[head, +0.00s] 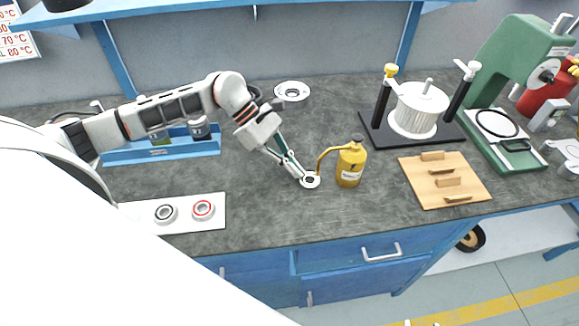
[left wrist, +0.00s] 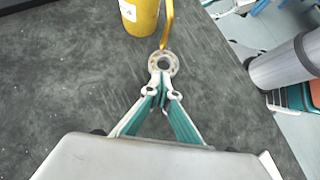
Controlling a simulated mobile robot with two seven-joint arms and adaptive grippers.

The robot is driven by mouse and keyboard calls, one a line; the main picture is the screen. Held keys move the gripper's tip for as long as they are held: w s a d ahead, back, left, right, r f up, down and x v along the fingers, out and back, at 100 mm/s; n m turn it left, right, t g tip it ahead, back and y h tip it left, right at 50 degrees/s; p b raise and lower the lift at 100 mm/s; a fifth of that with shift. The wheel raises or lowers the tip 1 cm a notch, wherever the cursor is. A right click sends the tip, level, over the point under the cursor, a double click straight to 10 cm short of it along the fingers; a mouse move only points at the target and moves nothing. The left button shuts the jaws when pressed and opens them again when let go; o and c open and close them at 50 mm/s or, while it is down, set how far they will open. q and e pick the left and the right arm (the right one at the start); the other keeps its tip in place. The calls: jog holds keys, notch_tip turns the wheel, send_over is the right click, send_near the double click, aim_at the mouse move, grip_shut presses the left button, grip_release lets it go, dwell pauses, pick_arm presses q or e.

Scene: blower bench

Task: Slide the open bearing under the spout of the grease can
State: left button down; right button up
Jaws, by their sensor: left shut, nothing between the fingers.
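The open bearing (head: 310,180) is a small pale ring lying flat on the dark bench top. In the left wrist view the bearing (left wrist: 163,64) shows balls around a dark centre hole. The yellow grease can (head: 351,164) stands upright to its right, and its curved spout (head: 324,153) reaches over toward the bearing. In the left wrist view the spout tip ends at or over the bearing's far rim. My left gripper (head: 301,176) is shut and empty, its fingertips (left wrist: 160,82) low at the bearing's near edge, seemingly touching it. My right gripper is not in view.
A white tray (head: 216,222) with two bearings lies at the left front. A blue bin (head: 190,149) is behind it. A flanged ring (head: 292,91) lies behind.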

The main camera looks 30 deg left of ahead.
pick_arm(q)
jog(key=shift+d+f, duration=0.1)
jog(key=shift+d, duration=0.05)
jog(key=v, duration=1.2)
